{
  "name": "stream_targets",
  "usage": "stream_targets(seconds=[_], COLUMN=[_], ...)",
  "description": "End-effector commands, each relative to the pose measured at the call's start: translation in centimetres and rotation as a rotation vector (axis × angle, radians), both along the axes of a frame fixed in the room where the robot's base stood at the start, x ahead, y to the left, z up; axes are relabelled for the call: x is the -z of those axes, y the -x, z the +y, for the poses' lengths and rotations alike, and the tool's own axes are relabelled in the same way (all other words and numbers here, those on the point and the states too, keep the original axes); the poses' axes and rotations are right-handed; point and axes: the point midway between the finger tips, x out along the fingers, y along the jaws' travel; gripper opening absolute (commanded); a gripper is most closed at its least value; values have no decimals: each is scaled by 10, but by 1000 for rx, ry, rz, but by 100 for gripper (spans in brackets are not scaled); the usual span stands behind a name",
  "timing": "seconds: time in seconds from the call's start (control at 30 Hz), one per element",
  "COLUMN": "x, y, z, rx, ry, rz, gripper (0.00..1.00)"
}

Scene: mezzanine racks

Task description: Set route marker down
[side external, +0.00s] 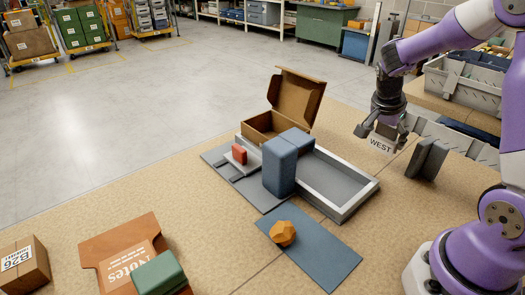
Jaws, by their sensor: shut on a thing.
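The route marker (381,143) is a small pale piece with "WEST" printed on it. My gripper (383,130) is shut on it at the upper right, pointing down. The marker hangs above the tan table (360,110), right of the grey tray. A dark grey slotted or slanted block (428,159) stands on the table just right of and below the marker; its exact shape is unclear. The marker looks apart from it, though the gap is hard to judge from this view.
A grey tray (362,194) adjoins blue blocks (279,168). An open cardboard box (298,92) stands behind, with a red block (239,154) nearby. An orange faceted solid (283,233) sits on a blue mat (325,258). A green block (159,274) lies front left. The table's left middle is clear.

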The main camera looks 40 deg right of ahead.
Motion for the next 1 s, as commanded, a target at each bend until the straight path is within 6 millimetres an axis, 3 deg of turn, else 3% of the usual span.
stream_targets(seconds=[0.17,0.4,0.77,0.8,0.83,1.0], x=[11,45,49,49,49,49], y=[2,2,2,2,1,1], z=[-10,-10,-10,-10,-10,-10], rx=[-1,-3,-2,-3,-2,-2], ry=[-2,-1,-1,-1,0,0], rz=[2,1,1,0,0,0], gripper=[53,53,53,89,100,100])
